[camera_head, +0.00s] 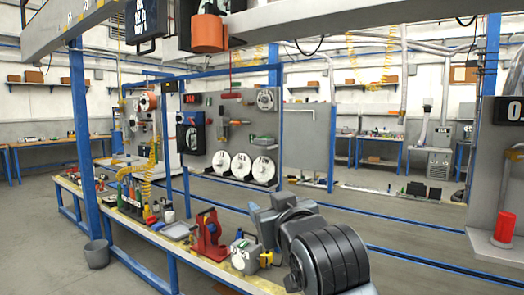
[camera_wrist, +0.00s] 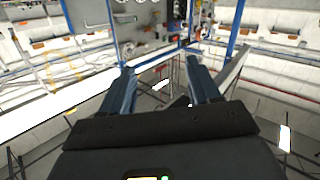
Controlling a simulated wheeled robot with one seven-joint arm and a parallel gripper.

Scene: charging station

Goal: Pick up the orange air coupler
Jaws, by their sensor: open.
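My gripper (camera_wrist: 162,74) is open in the wrist view, its two blue-grey fingers wide apart with nothing between them. I cannot make out the orange air coupler for certain in either view. In the head view, a small orange-red item (camera_head: 148,214) stands among the bench tools below the yellow coiled hose (camera_head: 146,178), but it is too small to identify. My arm covers part of the bench at the lower right of the head view.
The long workbench (camera_head: 190,256) holds a red vise-like fixture (camera_head: 209,237), a small grey device (camera_head: 243,256) and several tools. A blue post (camera_head: 82,140) rises at the left.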

